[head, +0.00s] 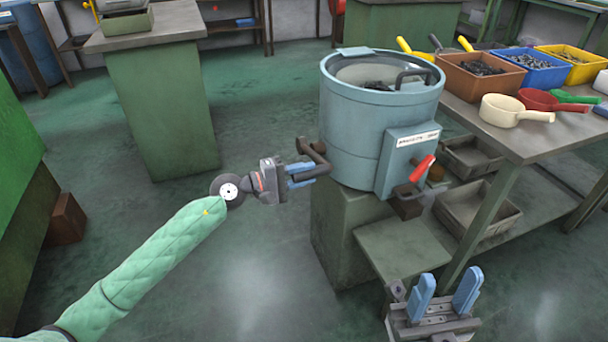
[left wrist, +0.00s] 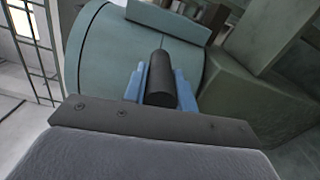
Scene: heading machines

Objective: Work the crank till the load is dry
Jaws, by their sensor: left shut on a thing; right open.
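A round blue-grey drum machine (head: 365,135) stands on a green pedestal, with a dark load (head: 378,86) partly visible inside its open top. A dark crank (head: 314,150) sticks out from the drum's left side. My left gripper (head: 301,174) is shut on the crank's dark handle, and the left wrist view shows this handle (left wrist: 160,80) between the blue fingers. A red-handled lever (head: 421,168) is on the drum's front box. My right gripper (head: 444,292) is open and empty, low in front of the pedestal. Whether the load is wet cannot be seen.
A workbench (head: 500,138) at right holds a brown bin (head: 455,84), a blue bin (head: 540,77), a yellow bin (head: 590,72) and several scoops. Grey trays (head: 478,222) lie on its lower shelf. A green cabinet (head: 160,120) stands back left. Floor between is clear.

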